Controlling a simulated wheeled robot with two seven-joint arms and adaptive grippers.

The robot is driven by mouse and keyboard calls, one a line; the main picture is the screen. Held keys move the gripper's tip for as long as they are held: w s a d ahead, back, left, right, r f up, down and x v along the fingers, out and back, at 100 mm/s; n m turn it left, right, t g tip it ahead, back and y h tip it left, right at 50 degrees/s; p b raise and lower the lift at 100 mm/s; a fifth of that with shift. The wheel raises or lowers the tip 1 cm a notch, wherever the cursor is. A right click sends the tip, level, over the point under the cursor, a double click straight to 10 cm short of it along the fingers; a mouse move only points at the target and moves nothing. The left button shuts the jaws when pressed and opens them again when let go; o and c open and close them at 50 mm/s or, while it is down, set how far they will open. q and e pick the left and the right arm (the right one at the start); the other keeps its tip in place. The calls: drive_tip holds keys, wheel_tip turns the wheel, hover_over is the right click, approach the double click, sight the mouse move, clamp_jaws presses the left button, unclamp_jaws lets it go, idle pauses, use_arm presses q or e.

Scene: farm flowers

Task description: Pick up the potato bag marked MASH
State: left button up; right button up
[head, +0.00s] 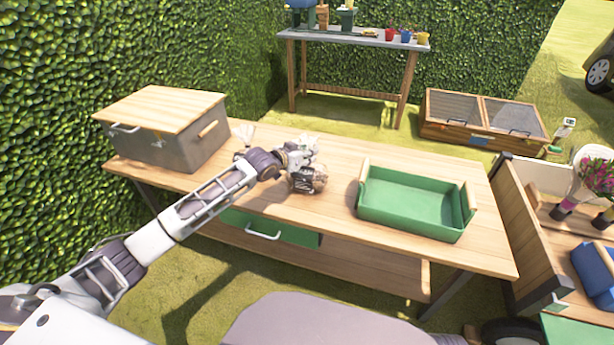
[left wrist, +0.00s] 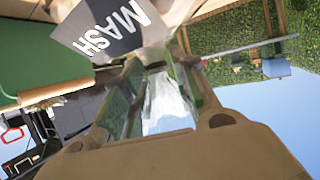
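The potato bag marked MASH (head: 317,183) is tan with a dark label and is on or just above the wooden table; I cannot tell which. In the left wrist view its label (left wrist: 103,30) reads MASH in white letters. My left gripper (head: 299,165) is over the bag's upper part. In the left wrist view its fingers (left wrist: 156,70) lean in around the bag's gathered neck, with the pale bag top (left wrist: 166,105) between them. They look shut on it. My right gripper is not in view.
The wooden table (head: 355,245) has a green tray (head: 410,225) on the right and a grey box with a wooden lid (head: 165,140) on the left. A pale frilled top (head: 244,134) shows behind my left arm. A flower cart (head: 530,235) stands at right.

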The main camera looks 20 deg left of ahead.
use_arm(q)
clamp_jaws()
drive_tip(key=shift+r, duration=0.15)
drive_tip(key=shift+r, duration=0.1)
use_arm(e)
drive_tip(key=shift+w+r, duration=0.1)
use_arm(q)
drive_tip(key=shift+w+r, duration=0.1)
drive_tip(key=shift+r, duration=0.4)
wheel_tip(320, 180, up, 8)
drive_tip(key=p, duration=0.2)
drive_tip(key=shift+f+p, duration=0.2)
drive_tip(key=shift+p, duration=0.1)
drive_tip(key=shift+r, duration=0.6)
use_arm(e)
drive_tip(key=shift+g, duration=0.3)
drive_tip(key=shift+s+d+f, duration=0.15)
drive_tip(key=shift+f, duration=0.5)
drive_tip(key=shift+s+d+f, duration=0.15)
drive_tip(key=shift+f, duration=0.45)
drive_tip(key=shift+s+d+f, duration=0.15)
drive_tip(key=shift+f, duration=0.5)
